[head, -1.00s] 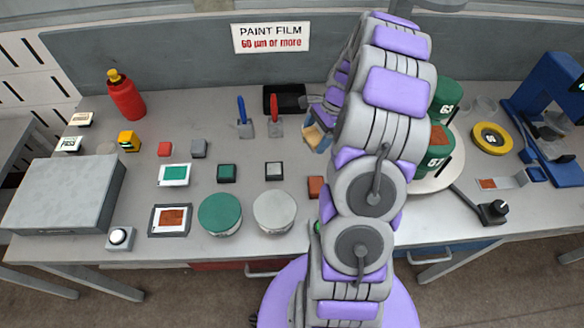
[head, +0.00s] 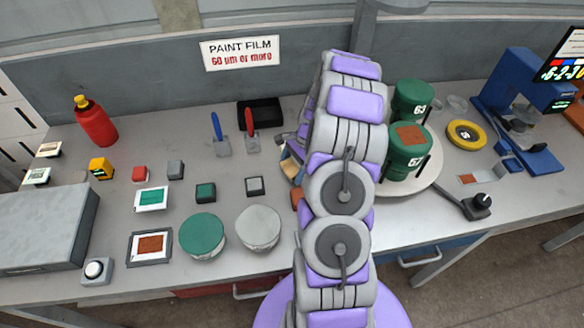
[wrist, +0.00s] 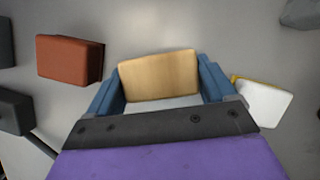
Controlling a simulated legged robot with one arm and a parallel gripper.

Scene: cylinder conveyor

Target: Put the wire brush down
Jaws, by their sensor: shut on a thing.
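The wire brush, a tan wooden block, shows between the two blue fingers in the wrist view (wrist: 160,76). My gripper (wrist: 162,88) is shut on it. In the head view my gripper (head: 290,160) is low over the middle of the bench, with a tan bit of the brush (head: 291,171) visible beside my arm. My arm hides much of it. The bristles are not in sight, and I cannot tell whether the brush touches the bench top.
A red-brown block (wrist: 68,60) lies left of the brush in the wrist view, and a white piece with a yellow edge (wrist: 263,104) lies right. In the head view, a black tray (head: 260,113), two scrapers and green cans (head: 407,150) on a round plate stand around my arm.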

